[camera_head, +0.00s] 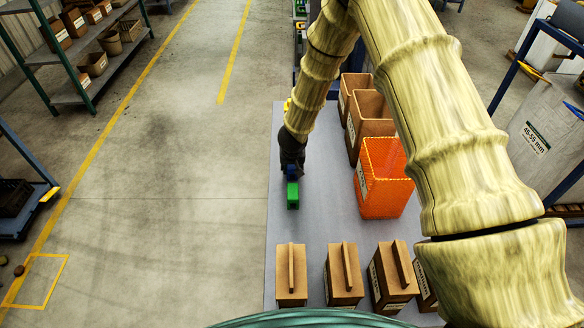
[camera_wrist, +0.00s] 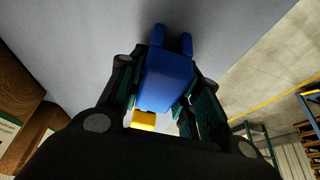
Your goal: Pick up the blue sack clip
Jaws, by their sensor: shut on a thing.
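The blue sack clip (camera_wrist: 165,80) sits between the two fingers of my gripper (camera_wrist: 162,100) in the wrist view, its two prongs pointing to the top of the picture. The fingers are shut on it from both sides. In the head view my gripper (camera_head: 292,170) is over the left part of the grey table (camera_head: 320,222), and only a small dark blue patch of the clip shows there. I cannot tell whether the clip still touches the table. A green block (camera_head: 293,195) shows right beside the gripper in the head view.
A yellow piece (camera_wrist: 144,119) shows beyond the clip. An orange crate (camera_head: 385,190) and brown boxes (camera_head: 370,108) stand right of the gripper. Several brown boxes with upright handles (camera_head: 291,285) line the table's near edge. The floor (camera_head: 180,170) to the left is open.

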